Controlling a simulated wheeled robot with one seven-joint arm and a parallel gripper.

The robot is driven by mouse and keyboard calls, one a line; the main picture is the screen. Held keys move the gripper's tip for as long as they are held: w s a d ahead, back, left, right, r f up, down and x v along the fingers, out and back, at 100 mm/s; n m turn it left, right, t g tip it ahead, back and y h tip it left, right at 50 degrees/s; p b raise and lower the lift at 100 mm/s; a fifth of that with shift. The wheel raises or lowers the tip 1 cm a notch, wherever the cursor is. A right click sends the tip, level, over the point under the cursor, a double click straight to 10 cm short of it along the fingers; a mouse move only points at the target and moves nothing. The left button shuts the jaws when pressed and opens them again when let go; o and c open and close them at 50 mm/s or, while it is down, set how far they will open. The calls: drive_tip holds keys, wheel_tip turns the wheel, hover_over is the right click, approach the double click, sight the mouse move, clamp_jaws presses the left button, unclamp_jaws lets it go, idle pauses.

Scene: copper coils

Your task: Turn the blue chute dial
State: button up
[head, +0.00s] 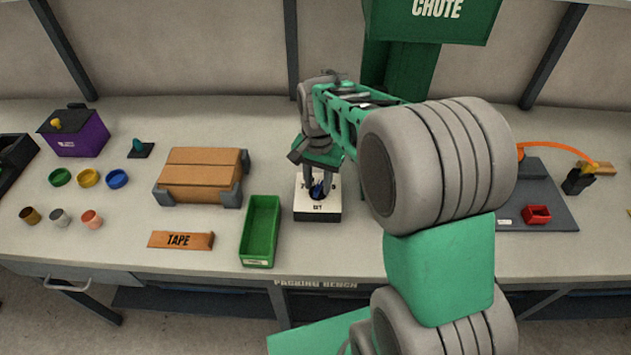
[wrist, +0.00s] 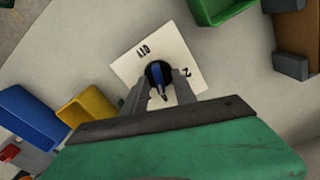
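The blue dial (head: 318,190) sits on top of a small white box with a dark base (head: 317,208) near the middle of the bench. In the wrist view, the blue bar of the dial (wrist: 158,73) stands on a round black disc on the white plate (wrist: 133,62). My gripper (wrist: 160,88) points down at it, with its two grey fingers apart, one on each side of the blue bar. Gaps show between the fingers and the bar. In the head view, my gripper (head: 318,180) partly covers the dial.
A green tray (head: 260,228) stands just left of the dial box, with a wooden crate (head: 200,172) beyond it. The green chute (head: 428,20) rises behind. Yellow (wrist: 92,108) and blue (wrist: 32,117) bins show in the wrist view.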

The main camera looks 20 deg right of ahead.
sight(318, 185)
wheel_tip(318, 185, up, 8)
drive_tip(key=shift+f+b, duration=0.1)
drive_tip(key=shift+b, duration=0.25)
idle(0.4)
drive_tip(key=s+a+f+n+t, duration=0.1)
drive_tip(key=s+n+t, duration=0.2)
drive_tip(key=s+n, duration=0.4)
drive_tip(key=s, duration=0.7)
drive_tip(key=shift+n, duration=0.4)
drive_tip(key=shift+c, duration=0.2)
